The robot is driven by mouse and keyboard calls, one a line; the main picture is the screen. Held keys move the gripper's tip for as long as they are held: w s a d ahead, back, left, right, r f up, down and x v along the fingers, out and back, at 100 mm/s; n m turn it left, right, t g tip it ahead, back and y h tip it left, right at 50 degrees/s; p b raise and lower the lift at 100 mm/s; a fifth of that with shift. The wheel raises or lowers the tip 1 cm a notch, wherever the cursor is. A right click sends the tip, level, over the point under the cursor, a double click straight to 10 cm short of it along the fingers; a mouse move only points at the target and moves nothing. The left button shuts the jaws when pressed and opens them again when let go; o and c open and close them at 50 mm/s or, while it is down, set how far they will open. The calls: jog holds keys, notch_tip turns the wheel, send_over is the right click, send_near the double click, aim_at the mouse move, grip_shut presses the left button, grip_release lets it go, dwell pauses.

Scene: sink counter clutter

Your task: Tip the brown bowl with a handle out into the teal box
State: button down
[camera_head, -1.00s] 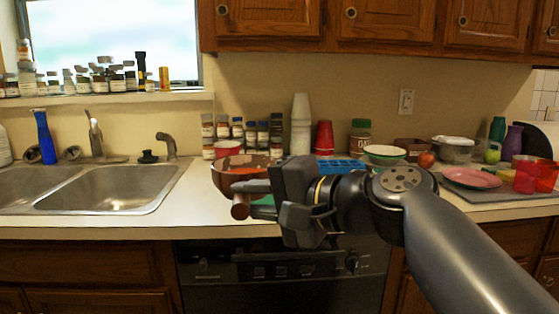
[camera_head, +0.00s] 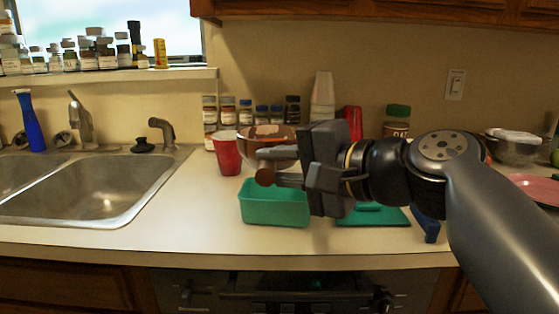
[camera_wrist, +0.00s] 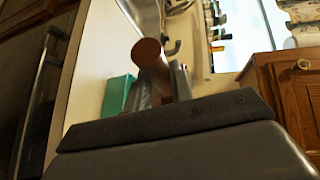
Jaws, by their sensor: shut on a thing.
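The brown bowl with a handle (camera_head: 258,149) is in the head view, above and behind the teal box, and looks roughly upright. In the wrist view the handle (camera_wrist: 150,54) lies between the fingers of my gripper (camera_wrist: 162,84), and the bowl itself cannot be made out. The teal box (camera_head: 275,209) stands on the counter below my gripper and also shows in the wrist view (camera_wrist: 116,94).
A red cup (camera_head: 226,155) stands close left of the bowl. Several spice jars (camera_head: 262,112) line the wall behind. A green flat item (camera_head: 372,216) and a blue item (camera_head: 428,226) lie right of the box. The sink (camera_head: 90,192) is at left, with clear counter between.

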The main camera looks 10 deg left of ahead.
jog(key=shift+w+r+m+g+h+p, duration=0.1)
jog(key=shift+r+m+g+h+p, duration=0.3)
jog(key=shift+r+p, duration=1.7)
jog(key=shift+w+r+m+g+h+p, duration=0.1)
jog(key=shift+r+m+g+p, duration=0.5)
jog(key=shift+p, duration=2.95)
jog(key=shift+w+r+m+g+h+p, duration=0.2)
jog(key=shift+r+m+p, duration=0.3)
jog(key=shift+p, duration=0.8)
jog(key=shift+w+r+m+g+h+p, duration=0.15)
jog(key=shift+r+p, duration=0.5)
jog(key=shift+p, duration=0.65)
jog(key=shift+w+a+r+m+g+p, duration=0.1)
jog(key=shift+w+r+m+g+p, duration=0.3)
jog(key=shift+p, duration=0.8)
jog(key=shift+w+r+m+t+p, duration=0.15)
jog(key=shift+r+p, duration=0.45)
jog(key=shift+p, duration=0.6)
jog(key=shift+w+a+r+m+g+h+p, duration=0.1)
jog(key=shift+w+r+m+g+h+p, duration=0.5)
jog(key=shift+p, duration=1.85)
jog(key=shift+w+r+y+p, duration=0.25)
jog(key=shift+w+r+p, duration=0.1)
jog(key=shift+r+p, duration=0.25)
jog(key=shift+w+r+g+p, duration=0.1)
jog(key=shift+w+g+p, duration=0.15)
jog(key=shift+g+p, duration=0.25)
